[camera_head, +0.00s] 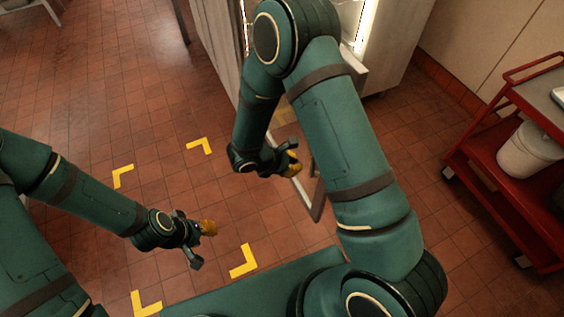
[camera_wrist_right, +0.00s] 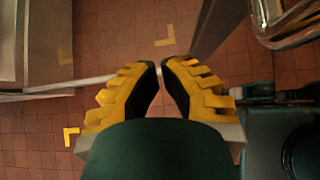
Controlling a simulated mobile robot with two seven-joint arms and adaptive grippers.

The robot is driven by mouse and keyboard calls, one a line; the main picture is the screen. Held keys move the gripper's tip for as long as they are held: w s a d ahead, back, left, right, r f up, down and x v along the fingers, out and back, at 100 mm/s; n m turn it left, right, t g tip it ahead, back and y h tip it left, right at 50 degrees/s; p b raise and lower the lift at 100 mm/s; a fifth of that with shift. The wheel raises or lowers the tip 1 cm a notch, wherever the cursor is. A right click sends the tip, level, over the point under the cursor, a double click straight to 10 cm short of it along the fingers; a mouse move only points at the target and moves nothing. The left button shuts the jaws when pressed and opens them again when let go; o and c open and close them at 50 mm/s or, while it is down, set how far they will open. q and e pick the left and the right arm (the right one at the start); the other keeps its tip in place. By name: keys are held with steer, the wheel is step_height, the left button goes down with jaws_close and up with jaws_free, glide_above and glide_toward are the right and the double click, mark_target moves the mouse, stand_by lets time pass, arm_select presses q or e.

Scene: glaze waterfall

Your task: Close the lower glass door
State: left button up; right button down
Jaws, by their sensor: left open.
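A glass door with a pale frame (camera_head: 318,203) stands swung out from a lit cabinet (camera_head: 385,35). My right arm hides much of the door and the cabinet opening. My right gripper (camera_head: 293,161) is beside the door frame. In the right wrist view its yellow fingers (camera_wrist_right: 160,68) nearly meet, with a thin gap at the tips and nothing clearly between them. A pale door edge (camera_wrist_right: 60,88) runs behind the tips; contact cannot be told. My left gripper (camera_head: 205,237) is open and empty above the floor, left of the door.
A red cart (camera_head: 490,175) with a white bucket (camera_head: 527,150) stands at the right. Yellow corner marks (camera_head: 243,261) lie on the red tile floor (camera_head: 110,90). The floor left of the door is clear.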

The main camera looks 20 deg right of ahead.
mark_target(306, 158)
steer(key=d, duration=0.4)
steer(key=shift+w, duration=0.25)
